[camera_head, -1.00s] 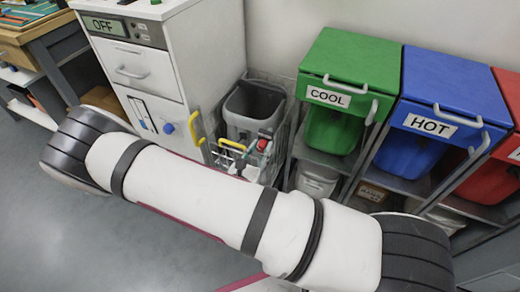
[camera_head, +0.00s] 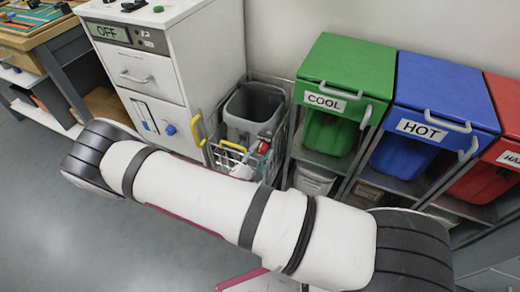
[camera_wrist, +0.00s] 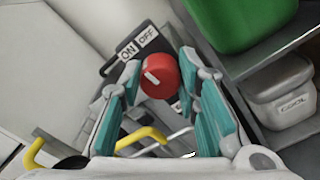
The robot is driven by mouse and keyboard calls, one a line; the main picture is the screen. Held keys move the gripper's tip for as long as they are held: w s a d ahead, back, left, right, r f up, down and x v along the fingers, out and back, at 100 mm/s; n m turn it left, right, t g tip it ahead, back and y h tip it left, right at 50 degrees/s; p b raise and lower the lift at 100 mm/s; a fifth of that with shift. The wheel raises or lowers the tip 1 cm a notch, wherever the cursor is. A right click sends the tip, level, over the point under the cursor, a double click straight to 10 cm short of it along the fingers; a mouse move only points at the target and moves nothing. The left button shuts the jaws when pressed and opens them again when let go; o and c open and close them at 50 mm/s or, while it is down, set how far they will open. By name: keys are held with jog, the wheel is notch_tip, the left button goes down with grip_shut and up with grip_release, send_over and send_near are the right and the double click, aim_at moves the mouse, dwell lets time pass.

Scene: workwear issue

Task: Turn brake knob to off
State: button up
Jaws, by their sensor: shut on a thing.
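The red brake knob (camera_wrist: 158,82) sits between my gripper's teal fingers in the wrist view, with a short white pointer mark on its face. The mark slants to the upper left, roughly toward the ON label (camera_wrist: 128,50). The OFF label (camera_wrist: 148,36) is just right of ON, on a dark plate. My gripper (camera_wrist: 163,85) is shut on the knob, one finger on each side. In the head view, a small red shape (camera_head: 263,147) at the wire cart may be the knob; my gripper cannot be made out clearly there.
The wire cart (camera_head: 228,158) with yellow handles and a grey bin (camera_head: 254,110) stands between a white cabinet (camera_head: 205,60), whose display reads OFF, and the green COOL bin (camera_head: 342,70). Blue HOT (camera_head: 440,90) and red bins follow right. Open grey floor lies in front.

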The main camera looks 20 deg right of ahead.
jog(key=m+p, duration=0.3)
jog(key=m, duration=0.2)
jog(key=shift+s+m, duration=0.1)
jog(key=shift+m, duration=0.2)
jog(key=shift+f+m+p, duration=0.15)
jog(key=shift+m+p, duration=1.45)
jog(key=shift+m, duration=0.6)
jog(key=o, duration=1.2)
jog(key=shift+c, duration=0.2)
jog(key=v, duration=1.2)
